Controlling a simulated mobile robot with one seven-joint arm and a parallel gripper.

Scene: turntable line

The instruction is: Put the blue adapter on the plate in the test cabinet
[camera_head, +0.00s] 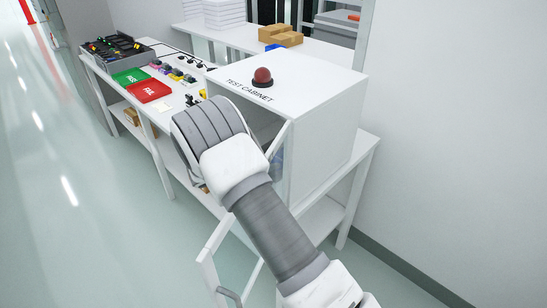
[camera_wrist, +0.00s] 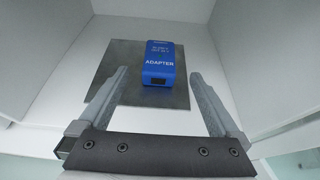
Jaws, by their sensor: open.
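The blue adapter (camera_wrist: 160,62) lies on the grey plate (camera_wrist: 117,65) inside the white test cabinet, label side up with "ADAPTER" readable in the wrist view. My gripper (camera_wrist: 157,75) is open, its two fingers apart on either side of the near end of the adapter, with a visible gap to each. The test cabinet (camera_head: 325,112) stands on the table in the head view, with a red dome lamp on top. Its door (camera_head: 222,262) hangs open at the front. My arm hides the gripper, the plate and the adapter in the head view.
Cabinet walls (camera_wrist: 48,30) rise close on both sides of the gripper. On the table left of the cabinet are a green tray (camera_head: 130,77), a red tray (camera_head: 148,91), several small coloured parts and a grey bin (camera_head: 118,50) of items.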

